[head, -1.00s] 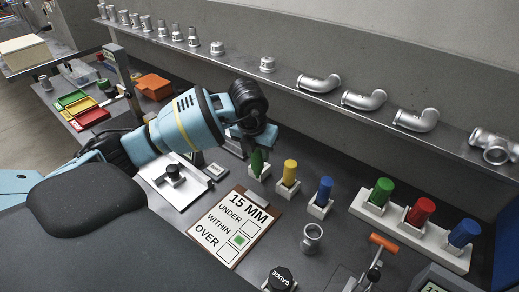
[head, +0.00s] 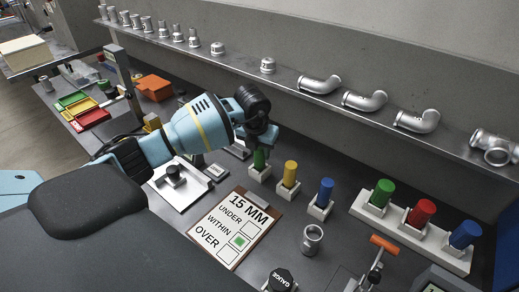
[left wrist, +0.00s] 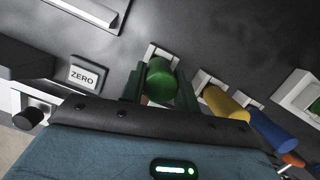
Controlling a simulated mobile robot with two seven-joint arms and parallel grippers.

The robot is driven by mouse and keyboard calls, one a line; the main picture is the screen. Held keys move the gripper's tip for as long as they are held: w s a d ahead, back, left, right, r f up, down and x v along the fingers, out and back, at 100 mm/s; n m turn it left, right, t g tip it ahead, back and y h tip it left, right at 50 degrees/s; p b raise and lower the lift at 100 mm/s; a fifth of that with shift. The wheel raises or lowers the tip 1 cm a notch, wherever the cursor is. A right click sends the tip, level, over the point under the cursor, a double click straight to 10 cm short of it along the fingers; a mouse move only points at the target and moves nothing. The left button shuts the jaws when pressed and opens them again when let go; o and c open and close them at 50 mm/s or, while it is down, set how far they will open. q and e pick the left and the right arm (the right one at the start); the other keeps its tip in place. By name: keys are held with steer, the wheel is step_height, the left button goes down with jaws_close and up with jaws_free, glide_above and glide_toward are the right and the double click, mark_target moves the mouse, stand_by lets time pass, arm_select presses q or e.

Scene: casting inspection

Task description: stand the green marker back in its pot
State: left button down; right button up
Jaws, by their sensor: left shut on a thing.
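The green marker (head: 259,159) is upright between the fingers of my left gripper (head: 262,146), which is shut on it. Its lower end meets the small white pot (head: 259,175) at the left end of the short row of pots; I cannot tell how deep it sits. In the left wrist view the green marker (left wrist: 161,82) shows end-on between the dark fingers of the left gripper (left wrist: 161,92), with the pot's white rim (left wrist: 160,52) just beyond. My right gripper is not in view.
A yellow marker (head: 290,173) and a blue marker (head: 325,191) stand in pots close to the right. A clipboard (head: 212,240) reading 15 MM has a green mark beside WITHIN. A white block (head: 440,255) holds larger green, red and blue cylinders. A metal fitting (head: 312,238) stands nearby.

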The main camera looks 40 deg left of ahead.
arm_select(q)
steer(key=shift+f, duration=0.15)
steer(key=c, duration=1)
jaws_free()
steer(key=shift+c, duration=0.2)
steer(key=shift+r, duration=0.3)
steer(key=v, duration=1.1)
steer(key=shift+r+p, duration=0.4)
